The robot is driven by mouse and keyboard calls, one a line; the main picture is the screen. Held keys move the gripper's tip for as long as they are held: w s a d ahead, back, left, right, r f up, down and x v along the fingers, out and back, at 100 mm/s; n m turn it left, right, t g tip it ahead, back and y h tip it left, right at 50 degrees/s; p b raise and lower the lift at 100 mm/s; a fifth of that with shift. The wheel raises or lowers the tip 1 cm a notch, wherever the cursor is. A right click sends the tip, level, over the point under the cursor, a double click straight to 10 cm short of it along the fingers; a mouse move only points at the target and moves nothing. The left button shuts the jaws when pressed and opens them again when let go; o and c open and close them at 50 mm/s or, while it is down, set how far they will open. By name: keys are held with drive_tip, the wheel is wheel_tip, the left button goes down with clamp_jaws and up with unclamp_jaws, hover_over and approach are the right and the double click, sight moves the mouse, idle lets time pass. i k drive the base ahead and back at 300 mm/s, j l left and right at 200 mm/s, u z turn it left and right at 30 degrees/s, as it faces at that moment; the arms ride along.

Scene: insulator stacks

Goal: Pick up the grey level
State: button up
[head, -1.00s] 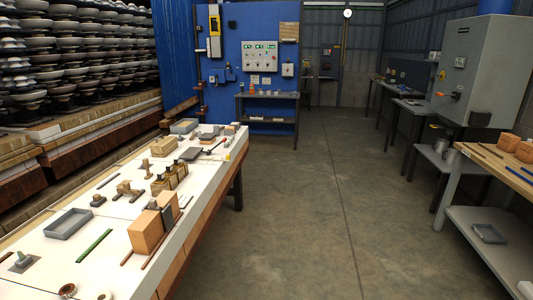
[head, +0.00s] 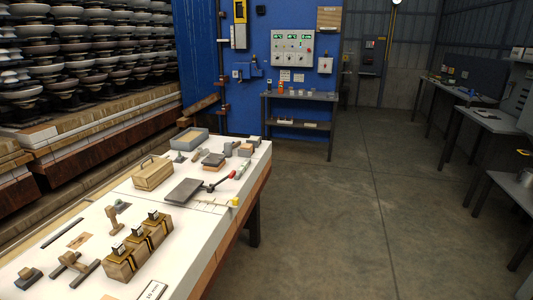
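I cannot single out the grey level with certainty on the white table (head: 190,225). A thin dark bar (head: 62,232) lies flat at the table's left, too small to identify. A grey-brown piece with crossing bars (head: 74,268) sits at the near left. A dark grey flat slab (head: 184,191) lies mid-table, and a small grey block (head: 230,149) stands near the far end. My gripper is not in view.
Wooden blocks with black-and-yellow trim (head: 138,245) stand in a row near the front. A wooden box with a handle (head: 153,173), a grey tray (head: 189,139) and a red-ended tool (head: 228,177) are farther back. Open concrete floor (head: 340,220) lies right of the table.

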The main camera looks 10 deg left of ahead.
sight(244, 165)
drive_tip(key=i+l+u, duration=0.1)
drive_tip(key=i+u, duration=0.15)
drive_tip(key=i, duration=0.25)
drive_tip(key=i+l+u, duration=0.25)
drive_tip(key=i, duration=0.3)
drive_tip(key=i+l+u, duration=0.25)
drive_tip(key=i, duration=0.25)
